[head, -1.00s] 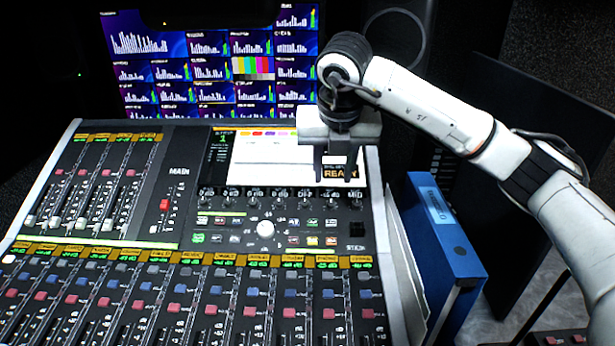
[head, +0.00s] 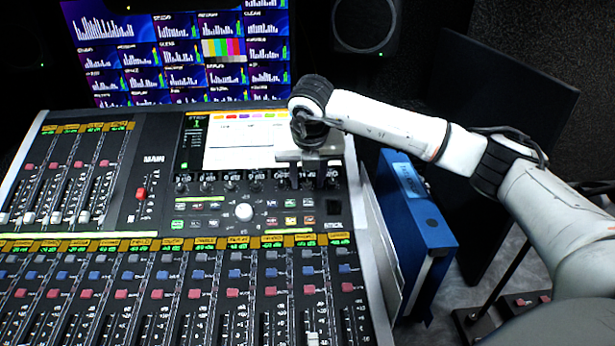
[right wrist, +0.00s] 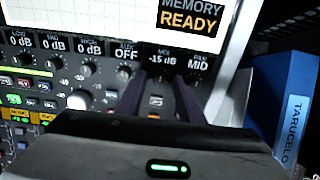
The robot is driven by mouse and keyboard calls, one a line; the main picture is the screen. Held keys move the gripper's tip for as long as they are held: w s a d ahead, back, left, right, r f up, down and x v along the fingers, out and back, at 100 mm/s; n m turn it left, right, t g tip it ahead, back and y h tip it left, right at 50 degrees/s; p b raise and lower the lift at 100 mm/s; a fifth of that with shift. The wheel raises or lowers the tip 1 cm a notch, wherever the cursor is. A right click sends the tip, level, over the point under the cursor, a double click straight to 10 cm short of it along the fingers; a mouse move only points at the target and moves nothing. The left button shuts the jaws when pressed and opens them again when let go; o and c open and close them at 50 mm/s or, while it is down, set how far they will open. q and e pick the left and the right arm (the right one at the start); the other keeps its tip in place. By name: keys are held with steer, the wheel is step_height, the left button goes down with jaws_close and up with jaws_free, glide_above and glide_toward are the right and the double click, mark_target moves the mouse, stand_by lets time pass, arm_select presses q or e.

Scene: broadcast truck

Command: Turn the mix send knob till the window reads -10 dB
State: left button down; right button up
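The mix window (right wrist: 161,60) reads -15 dB in the right wrist view. It sits between the AUX window, reading OFF, and the PAN window, reading MID. My right gripper (right wrist: 158,82) is open, with its two dark fingers apart just below the mix window. In the head view my right gripper (head: 314,182) is over the right end of the knob row on the mixing console (head: 345,225). The mix send knob cannot be made out clearly between the fingers, and I cannot tell whether they touch it. My left gripper is not in view.
The console's screen (head: 240,145) stands behind the knob row. A large white knob (head: 244,212) is left of my gripper. A blue binder (head: 418,215) stands right of the console. Monitors (head: 180,50) are at the back.

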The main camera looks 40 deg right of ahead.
jaws_close()
steer(key=shift+f+m+b, duration=0.1)
steer(key=shift+m+b, duration=0.2)
steer(key=shift+b, duration=0.05)
steer(key=shift+m+b, duration=1.3)
steer(key=shift+m, duration=0.2)
steer(key=shift+m+b, duration=0.35)
steer(key=shift+m, duration=0.25)
arm_select(q)
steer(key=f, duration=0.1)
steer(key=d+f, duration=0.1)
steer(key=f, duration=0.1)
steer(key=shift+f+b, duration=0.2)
steer(key=shift+b, duration=0.1)
arm_select(e)
steer(key=shift+m, duration=0.5)
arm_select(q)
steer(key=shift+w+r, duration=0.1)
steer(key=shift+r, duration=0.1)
